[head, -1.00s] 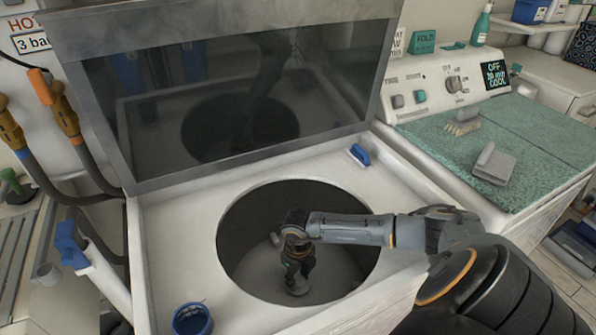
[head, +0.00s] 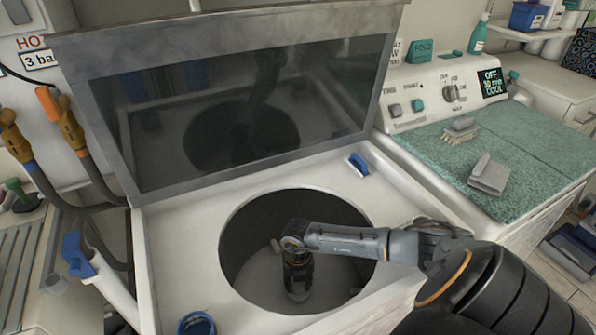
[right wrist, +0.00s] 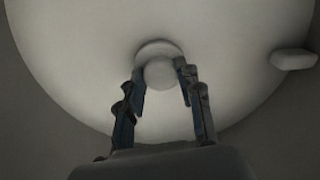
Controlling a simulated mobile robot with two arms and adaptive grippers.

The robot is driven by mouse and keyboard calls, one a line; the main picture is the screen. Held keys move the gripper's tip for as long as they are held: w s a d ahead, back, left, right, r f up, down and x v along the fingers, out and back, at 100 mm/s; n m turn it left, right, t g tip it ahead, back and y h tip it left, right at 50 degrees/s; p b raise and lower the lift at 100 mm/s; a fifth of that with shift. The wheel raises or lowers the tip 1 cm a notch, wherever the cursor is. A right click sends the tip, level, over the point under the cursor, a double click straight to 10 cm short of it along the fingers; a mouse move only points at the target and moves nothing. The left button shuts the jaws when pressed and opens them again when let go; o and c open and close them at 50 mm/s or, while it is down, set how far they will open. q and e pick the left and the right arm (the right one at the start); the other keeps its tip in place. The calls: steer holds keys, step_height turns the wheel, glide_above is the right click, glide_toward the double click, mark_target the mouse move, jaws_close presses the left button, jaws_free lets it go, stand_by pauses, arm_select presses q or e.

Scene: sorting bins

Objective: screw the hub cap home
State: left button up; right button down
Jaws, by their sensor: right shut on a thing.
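The hub cap (right wrist: 160,73) is a pale round knob at the middle of the tub floor. In the right wrist view my right gripper (right wrist: 163,84) has one fingertip on each side of it, and is shut on it. In the head view my right gripper (head: 298,292) points straight down inside the open tub and hides most of the cap. I cannot tell how far down the cap sits. My left gripper is not in view.
The round tub opening (head: 232,222) surrounds my right wrist. The raised dark lid (head: 240,110) stands behind it. A blue clip (head: 358,164) and a blue ring (head: 196,323) lie on the white top.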

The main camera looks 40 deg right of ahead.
steer(key=c, duration=1.2)
jaws_free()
steer(key=shift+w+d+r, duration=0.1)
steer(key=shift+w+r, duration=0.05)
steer(key=shift+r, duration=0.05)
steer(key=o, duration=0.4)
steer(key=shift+f, duration=0.15)
